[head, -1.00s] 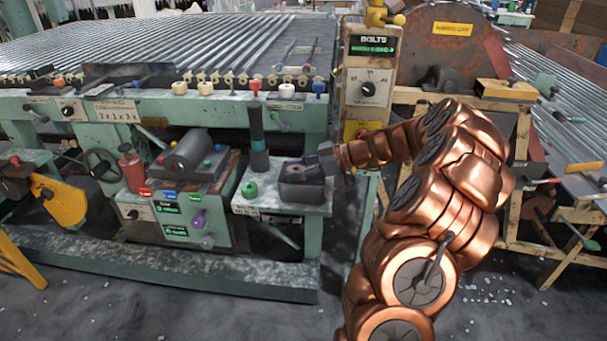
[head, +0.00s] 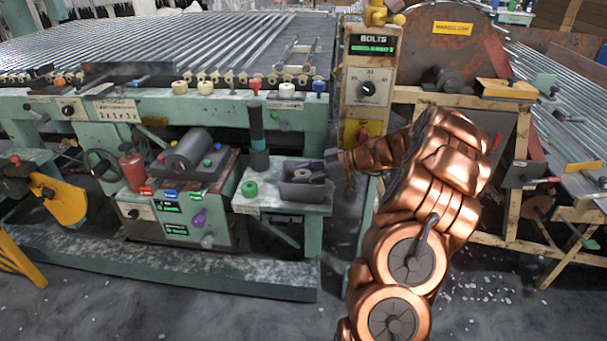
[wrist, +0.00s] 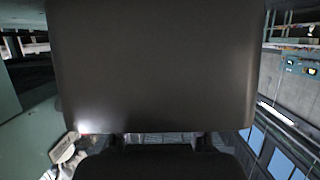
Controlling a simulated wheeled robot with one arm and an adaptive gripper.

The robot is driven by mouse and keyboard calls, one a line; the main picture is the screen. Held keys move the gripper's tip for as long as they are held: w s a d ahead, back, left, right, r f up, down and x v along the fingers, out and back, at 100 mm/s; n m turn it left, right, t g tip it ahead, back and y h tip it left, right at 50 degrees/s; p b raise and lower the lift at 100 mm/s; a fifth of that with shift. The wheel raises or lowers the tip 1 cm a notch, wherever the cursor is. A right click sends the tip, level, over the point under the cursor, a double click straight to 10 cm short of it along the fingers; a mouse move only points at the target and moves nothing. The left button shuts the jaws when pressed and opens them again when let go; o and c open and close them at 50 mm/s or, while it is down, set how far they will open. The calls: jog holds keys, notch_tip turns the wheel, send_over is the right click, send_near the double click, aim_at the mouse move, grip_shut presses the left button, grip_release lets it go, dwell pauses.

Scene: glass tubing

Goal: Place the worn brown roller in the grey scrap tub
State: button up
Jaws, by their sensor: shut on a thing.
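The grey scrap tub (head: 301,192) sits on a small green shelf in the middle of the head view. My gripper (head: 326,164) is at the tub's right rear edge, its dark end pointing left over the tub. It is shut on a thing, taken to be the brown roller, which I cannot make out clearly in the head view. A large dark brown-grey shape (wrist: 150,65) fills most of the wrist view. I cannot tell from its outline whether it is the roller. Small dark and purplish shapes show at the tub's opening, partly hidden by my gripper.
Left is a machine with a large grey roller (head: 192,151).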

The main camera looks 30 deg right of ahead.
jog(key=shift+f+b, duration=0.65)
jog(key=shift+b, duration=0.6)
jog(key=o, duration=0.8)
jog(key=shift+r, duration=0.15)
